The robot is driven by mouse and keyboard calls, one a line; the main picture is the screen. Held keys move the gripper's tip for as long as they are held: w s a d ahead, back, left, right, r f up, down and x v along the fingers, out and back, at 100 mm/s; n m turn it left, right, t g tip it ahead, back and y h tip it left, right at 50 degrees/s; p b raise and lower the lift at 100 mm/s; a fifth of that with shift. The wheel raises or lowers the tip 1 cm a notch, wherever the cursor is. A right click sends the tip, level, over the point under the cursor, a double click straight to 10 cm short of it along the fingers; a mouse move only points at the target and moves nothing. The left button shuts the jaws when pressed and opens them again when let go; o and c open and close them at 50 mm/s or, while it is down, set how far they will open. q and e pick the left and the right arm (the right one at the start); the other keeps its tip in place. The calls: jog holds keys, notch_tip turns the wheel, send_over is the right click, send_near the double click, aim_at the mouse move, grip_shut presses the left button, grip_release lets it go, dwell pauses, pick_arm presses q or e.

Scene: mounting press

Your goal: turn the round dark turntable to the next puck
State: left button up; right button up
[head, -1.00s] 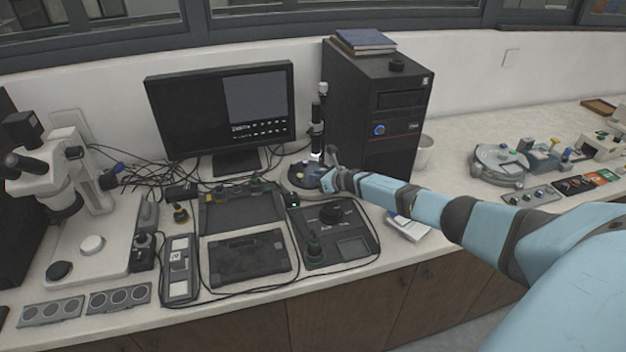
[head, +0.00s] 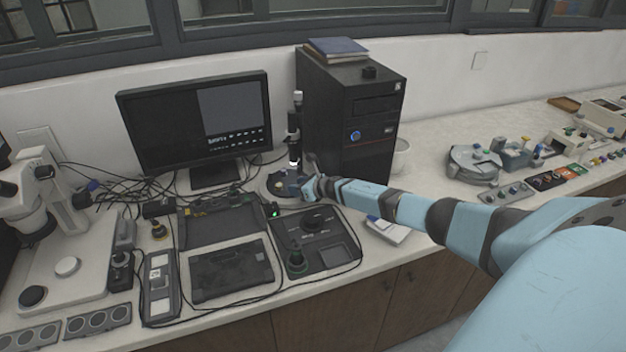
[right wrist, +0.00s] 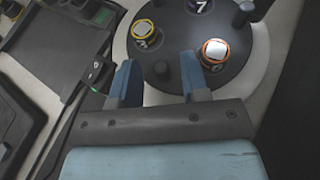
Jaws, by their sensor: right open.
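The round dark turntable (head: 277,182) stands on the counter below the black upright press column (head: 295,130). In the right wrist view the turntable (right wrist: 175,40) fills the upper middle. It carries a yellow-ringed puck (right wrist: 144,32), an orange-ringed puck (right wrist: 215,50), a puck marked 7 (right wrist: 198,5) and upright dark pegs (right wrist: 244,12). My right gripper (head: 304,186) is at the turntable's right side. One finger is close to the orange-ringed puck; contact cannot be told. My left gripper is out of view.
A monitor (head: 195,120) stands behind left and a black computer tower (head: 350,110) behind right. A control box with a knob (head: 318,225) and a dark tray (head: 220,225) lie in front. Cables run across the counter. A microscope (head: 40,215) stands far left.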

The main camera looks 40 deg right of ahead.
jog(key=v, duration=1.3)
jog(key=shift+c, duration=0.4)
